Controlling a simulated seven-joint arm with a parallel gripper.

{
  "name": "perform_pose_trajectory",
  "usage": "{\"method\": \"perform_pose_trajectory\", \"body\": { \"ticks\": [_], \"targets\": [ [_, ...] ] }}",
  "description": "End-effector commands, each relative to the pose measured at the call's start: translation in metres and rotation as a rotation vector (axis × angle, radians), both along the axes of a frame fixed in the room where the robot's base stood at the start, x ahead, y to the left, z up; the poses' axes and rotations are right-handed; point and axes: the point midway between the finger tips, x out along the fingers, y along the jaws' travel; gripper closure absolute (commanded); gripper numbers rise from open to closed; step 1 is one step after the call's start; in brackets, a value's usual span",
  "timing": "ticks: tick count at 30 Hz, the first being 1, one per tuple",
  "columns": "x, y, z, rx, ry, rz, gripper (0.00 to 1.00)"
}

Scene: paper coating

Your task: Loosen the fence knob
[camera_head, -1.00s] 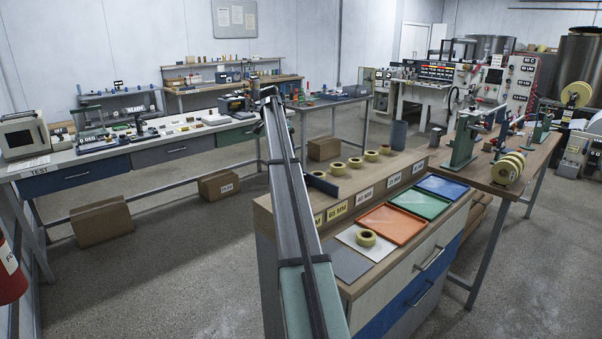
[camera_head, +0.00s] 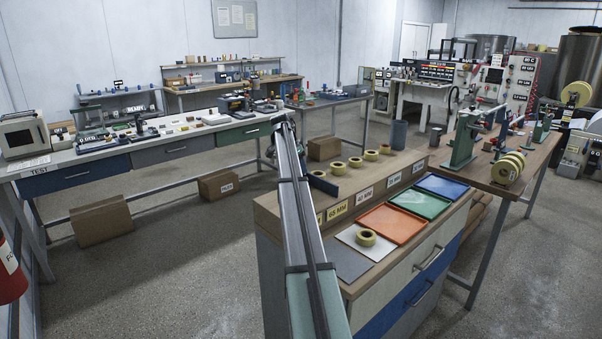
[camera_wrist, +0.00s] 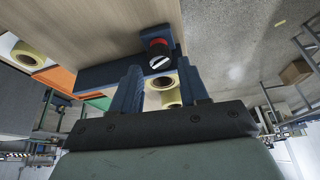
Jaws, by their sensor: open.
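The fence knob (camera_wrist: 158,54) is black and red with a pale bar across its face. It sits at the end of the dark blue fence (camera_wrist: 105,74) in the wrist view. My gripper (camera_wrist: 158,67) is open, its two blue fingers pointing towards the knob, one on each side of it in the picture. I see no contact, and the distance is hard to tell. In the head view the blue fence (camera_head: 322,183) lies on the wooden counter top, partly behind my arm. The knob and the fingers cannot be made out there.
Several yellow tape rolls (camera_head: 354,162) stand along the counter's back ledge, and one more roll (camera_head: 366,237) lies on a white sheet. Orange (camera_head: 392,222), green and blue trays lie to the right. Open floor (camera_head: 190,250) lies left of the counter.

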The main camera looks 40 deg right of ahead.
Motion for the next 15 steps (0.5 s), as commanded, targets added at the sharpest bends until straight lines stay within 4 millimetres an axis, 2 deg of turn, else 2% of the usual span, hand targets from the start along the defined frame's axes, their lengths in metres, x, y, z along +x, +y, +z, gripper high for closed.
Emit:
{"method": "perform_pose_trajectory", "body": {
  "ticks": [6, 15],
  "targets": [
    [-0.001, -0.009, -0.021, 0.000, 0.000, 0.000, 0.56],
    [-0.002, -0.012, -0.028, 0.000, 0.000, 0.000, 0.56]
  ]
}}
